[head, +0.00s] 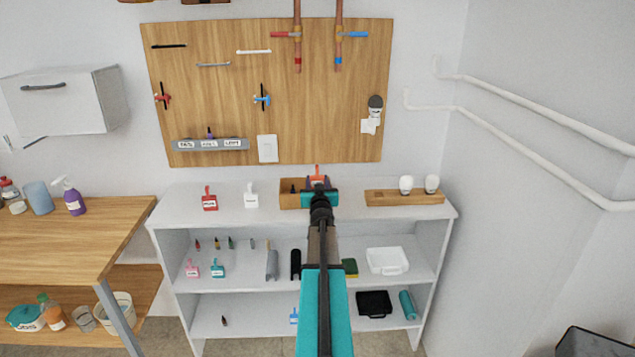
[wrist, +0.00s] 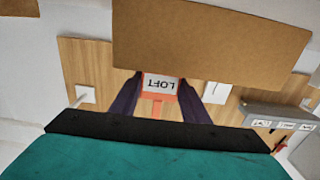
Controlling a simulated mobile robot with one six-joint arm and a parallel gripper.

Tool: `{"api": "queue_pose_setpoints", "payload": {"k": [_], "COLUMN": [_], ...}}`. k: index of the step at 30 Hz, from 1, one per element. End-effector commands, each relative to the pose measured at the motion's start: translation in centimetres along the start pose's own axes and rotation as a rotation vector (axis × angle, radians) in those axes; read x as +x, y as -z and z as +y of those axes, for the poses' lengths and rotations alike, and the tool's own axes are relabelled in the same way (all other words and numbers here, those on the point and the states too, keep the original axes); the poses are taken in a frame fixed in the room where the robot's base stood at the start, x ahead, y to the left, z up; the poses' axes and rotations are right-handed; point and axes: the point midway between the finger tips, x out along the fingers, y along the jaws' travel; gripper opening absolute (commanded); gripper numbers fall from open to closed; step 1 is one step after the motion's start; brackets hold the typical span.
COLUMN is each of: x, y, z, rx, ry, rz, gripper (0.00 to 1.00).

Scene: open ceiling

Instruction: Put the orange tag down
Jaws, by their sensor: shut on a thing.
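My gripper (head: 319,186) is at the end of my arm over the white shelf unit's top. It is shut on the orange tag (wrist: 158,88), whose white label reads LOFT, upside down in the wrist view. The dark fingers (wrist: 160,100) are on either side of the tag. In the head view the orange tag (head: 317,171) shows just above the gripper, with its narrow part pointing up. My gripper and arm hide part of the shelf top and the space behind them.
A small wooden box (head: 288,200) stands directly left of my gripper. A red tag (head: 209,202) and white tag (head: 251,199) stand further left. A wooden holder (head: 385,198) with two white bulbs is at right. A wooden pegboard (head: 220,100) hangs behind.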

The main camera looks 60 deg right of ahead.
Motion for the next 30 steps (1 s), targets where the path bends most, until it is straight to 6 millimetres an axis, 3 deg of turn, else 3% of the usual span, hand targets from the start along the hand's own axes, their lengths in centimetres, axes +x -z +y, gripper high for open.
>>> {"api": "queue_pose_setpoints", "payload": {"k": [10,11,14,30], "x": [0.00,0.00,0.00,0.00], "y": [-0.49,-0.50,-0.50,0.29], "z": [-0.02,-0.02,-0.02,-0.02], "rx": [0.001,0.001,0.001,0.000], "ry": [0.000,0.000,0.000,0.000], "rz": [0.000,0.000,0.000,0.000], "gripper": [0.20,0.43,0.60,0.60]}}
